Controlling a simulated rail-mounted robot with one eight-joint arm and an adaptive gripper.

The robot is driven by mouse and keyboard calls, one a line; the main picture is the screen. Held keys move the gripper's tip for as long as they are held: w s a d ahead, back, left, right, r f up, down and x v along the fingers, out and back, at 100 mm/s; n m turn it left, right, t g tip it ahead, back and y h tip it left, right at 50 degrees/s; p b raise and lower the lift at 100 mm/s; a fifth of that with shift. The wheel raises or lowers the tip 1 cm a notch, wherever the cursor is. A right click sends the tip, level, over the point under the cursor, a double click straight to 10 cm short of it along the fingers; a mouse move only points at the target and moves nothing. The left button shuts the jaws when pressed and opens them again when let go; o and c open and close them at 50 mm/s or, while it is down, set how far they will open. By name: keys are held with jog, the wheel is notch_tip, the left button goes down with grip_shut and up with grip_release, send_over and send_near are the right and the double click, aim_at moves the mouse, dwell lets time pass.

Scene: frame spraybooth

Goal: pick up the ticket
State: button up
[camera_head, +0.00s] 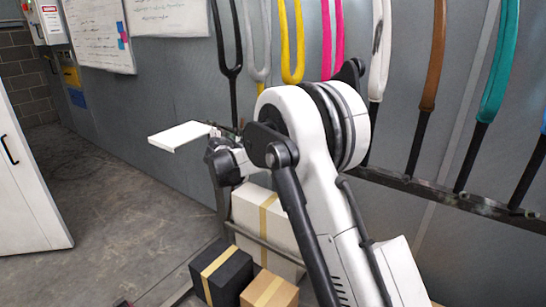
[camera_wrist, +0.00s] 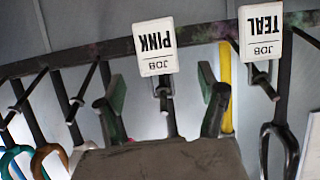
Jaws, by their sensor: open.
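In the wrist view, a white ticket reading JOB PINK (camera_wrist: 154,47) appears upside down at a hook on the dark rail (camera_wrist: 195,36). A second white ticket reading JOB TEAL (camera_wrist: 261,32) is at another hook to its right. My gripper (camera_wrist: 161,92) is open and empty, with one green-padded finger on each side below the JOB PINK ticket in the picture. No contact with either ticket shows. In the head view my gripper (camera_head: 222,150) is near the wall, partly hidden by my arm, and I cannot make out the tickets there.
Coloured frames, such as a yellow one (camera_head: 292,45) and a teal one (camera_head: 497,75), hang along the wall. A white flat panel (camera_head: 180,134) juts out beside my gripper. A white box (camera_head: 250,212), a black box (camera_head: 222,272) and a brown box (camera_head: 270,291) stand below. The left floor is clear.

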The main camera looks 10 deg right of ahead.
jog(key=shift+p+x, duration=0.3)
jog(key=shift+x, duration=3.15)
jog(key=shift+s+d+r, duration=0.1)
jog(key=shift+r, duration=0.05)
jog(key=c, duration=1.2)
